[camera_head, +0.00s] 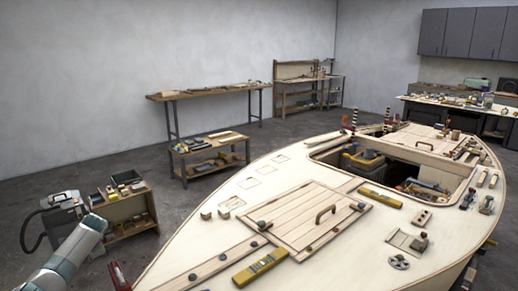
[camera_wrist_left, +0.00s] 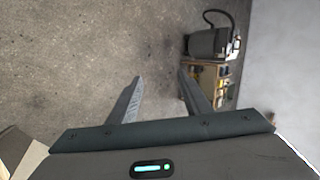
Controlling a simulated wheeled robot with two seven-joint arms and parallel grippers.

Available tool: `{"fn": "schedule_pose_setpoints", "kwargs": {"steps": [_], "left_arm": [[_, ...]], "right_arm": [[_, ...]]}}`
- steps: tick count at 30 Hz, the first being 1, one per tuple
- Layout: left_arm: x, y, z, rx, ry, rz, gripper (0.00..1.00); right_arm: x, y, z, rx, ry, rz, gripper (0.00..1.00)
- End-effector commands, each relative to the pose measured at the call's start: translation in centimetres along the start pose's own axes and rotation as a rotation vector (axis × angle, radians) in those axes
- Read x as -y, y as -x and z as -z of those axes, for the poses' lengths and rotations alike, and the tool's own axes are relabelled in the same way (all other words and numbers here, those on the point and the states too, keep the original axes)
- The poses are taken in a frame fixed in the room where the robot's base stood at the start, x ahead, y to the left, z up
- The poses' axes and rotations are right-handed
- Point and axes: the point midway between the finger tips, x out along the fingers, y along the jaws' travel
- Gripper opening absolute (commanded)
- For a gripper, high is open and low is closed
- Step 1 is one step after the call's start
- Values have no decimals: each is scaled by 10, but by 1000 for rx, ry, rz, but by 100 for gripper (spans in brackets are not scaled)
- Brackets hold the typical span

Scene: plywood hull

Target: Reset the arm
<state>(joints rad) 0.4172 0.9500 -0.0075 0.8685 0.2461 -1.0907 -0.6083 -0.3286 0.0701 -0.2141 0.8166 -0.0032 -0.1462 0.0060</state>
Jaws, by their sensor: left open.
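My left arm (camera_head: 75,255) comes in at the lower left of the head view, beside the plywood hull (camera_head: 155,268). Its gripper is outside that view. In the left wrist view my left gripper (camera_wrist_left: 160,95) is open, its two fingers spread with nothing between them and grey floor beyond. My right arm and right gripper are in neither view.
The hull carries a hatch panel (camera_head: 300,215), a yellow level (camera_head: 260,267) and several small tools. A vacuum (camera_head: 62,215) and a small tool cart (camera_head: 130,210) stand left of the hull. Benches line the walls. Open floor (camera_head: 60,165) lies at the left.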

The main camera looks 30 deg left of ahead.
Motion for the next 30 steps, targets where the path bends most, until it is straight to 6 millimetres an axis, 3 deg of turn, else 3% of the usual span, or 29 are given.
{"fn": "schedule_pose_setpoints", "kwargs": {"steps": [1,6,13,18,27,29,30], "left_arm": [[-13,-17,-14,6,-21,32,45],[-51,-60,-51,-28,-77,125,45],[-115,-102,-108,-124,-177,172,45],[-162,-119,-149,-201,-240,149,45],[-226,-128,-209,-291,-312,63,45],[-238,-129,-221,-306,-322,42,45],[-254,-130,-216,-311,-305,28,45]], "right_arm": [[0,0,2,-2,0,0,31],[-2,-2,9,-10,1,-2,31],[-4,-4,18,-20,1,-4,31],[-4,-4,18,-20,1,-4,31],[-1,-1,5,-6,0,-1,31],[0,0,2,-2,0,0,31],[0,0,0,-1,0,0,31]]}}
